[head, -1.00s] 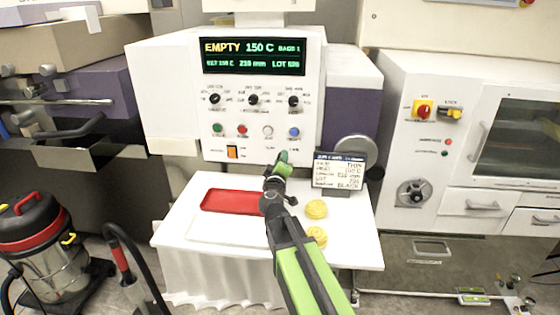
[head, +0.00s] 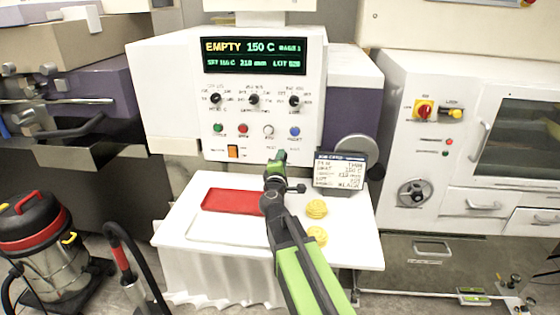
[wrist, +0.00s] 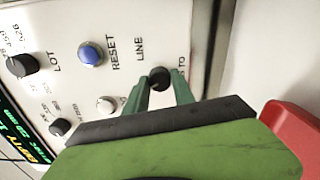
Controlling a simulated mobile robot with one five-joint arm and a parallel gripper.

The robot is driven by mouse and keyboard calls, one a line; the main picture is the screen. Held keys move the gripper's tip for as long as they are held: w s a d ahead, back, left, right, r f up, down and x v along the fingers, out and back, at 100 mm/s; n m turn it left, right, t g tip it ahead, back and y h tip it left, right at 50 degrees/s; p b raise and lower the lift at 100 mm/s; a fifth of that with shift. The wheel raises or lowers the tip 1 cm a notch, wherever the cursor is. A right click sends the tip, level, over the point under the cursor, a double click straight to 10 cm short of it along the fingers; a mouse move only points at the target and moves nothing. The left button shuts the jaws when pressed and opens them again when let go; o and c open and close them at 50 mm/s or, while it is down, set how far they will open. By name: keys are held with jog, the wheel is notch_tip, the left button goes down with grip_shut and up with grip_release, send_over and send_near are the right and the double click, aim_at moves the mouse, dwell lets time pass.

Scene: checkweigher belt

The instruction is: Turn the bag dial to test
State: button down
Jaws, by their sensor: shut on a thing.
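In the wrist view my gripper (wrist: 160,88) has its green fingers closed around a small black dial (wrist: 159,74) low on the white panel. "LINE" and a partly hidden word ending in "TO" stand by this dial. Its pointer and any other label are hidden, so I cannot tell its setting or whether it is marked as the bag dial. In the head view my gripper (head: 278,156) reaches the panel's lower edge and covers this dial.
The panel (head: 220,120) carries three upper dials, several buttons including a blue one (head: 294,131), and an orange switch (head: 233,151). Below, a white table holds a red tray (head: 232,200), yellow bundles (head: 316,209) and a dark card stand (head: 340,171).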

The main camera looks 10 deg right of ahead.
jog(key=shift+d, duration=0.1)
dwell(0.4)
jog(key=c, duration=1.1)
grip_release()
jog(key=shift+o, duration=0.2)
jog(key=shift+s, duration=0.1)
